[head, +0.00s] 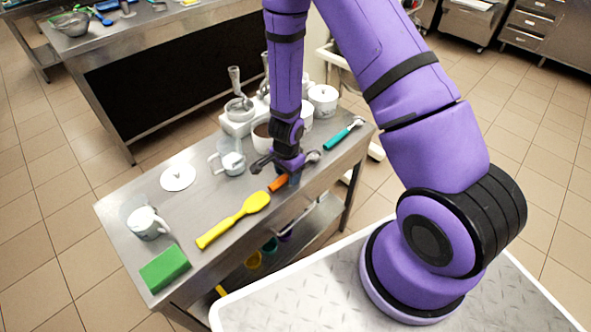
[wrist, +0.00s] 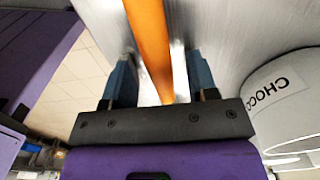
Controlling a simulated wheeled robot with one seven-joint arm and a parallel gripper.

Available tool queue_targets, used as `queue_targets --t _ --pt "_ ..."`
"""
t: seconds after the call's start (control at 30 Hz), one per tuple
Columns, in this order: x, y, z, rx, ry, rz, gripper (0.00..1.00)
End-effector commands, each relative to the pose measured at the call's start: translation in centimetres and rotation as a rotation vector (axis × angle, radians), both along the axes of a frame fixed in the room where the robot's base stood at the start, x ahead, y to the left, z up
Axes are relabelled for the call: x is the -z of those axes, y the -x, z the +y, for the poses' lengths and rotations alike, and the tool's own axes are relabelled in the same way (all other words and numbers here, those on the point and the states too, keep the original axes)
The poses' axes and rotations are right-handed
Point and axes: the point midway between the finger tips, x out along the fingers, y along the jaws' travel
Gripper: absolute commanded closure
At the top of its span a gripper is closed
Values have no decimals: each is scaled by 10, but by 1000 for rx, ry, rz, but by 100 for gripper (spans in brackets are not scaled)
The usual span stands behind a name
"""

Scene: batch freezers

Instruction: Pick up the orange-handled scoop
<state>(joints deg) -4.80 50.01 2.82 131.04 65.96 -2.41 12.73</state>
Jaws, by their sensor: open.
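The orange-handled scoop (head: 277,184) lies on the steel table near its front edge, partly hidden by my gripper. A metal end that seems to be its bowl (head: 314,156) shows just right of my gripper. My gripper (head: 292,178) is down at the scoop, pointing at the table. In the wrist view the orange handle (wrist: 150,42) runs between the two blue fingers of my gripper (wrist: 160,78). The fingers are apart, with a gap on each side of the handle.
A white tub (wrist: 285,95) with a "CHOCO" label stands close beside my gripper. A yellow spatula (head: 235,219) lies left of the scoop, and a teal-handled scoop (head: 343,134) lies to the right.

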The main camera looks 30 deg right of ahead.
Motion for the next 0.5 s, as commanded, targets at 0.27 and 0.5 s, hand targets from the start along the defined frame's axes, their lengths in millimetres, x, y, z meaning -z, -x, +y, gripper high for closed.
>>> queue_targets --t 0.27,0.5 --pt "1 0 1 -1 -1 0 47" --pt "1 0 0 -1 0 0 100"
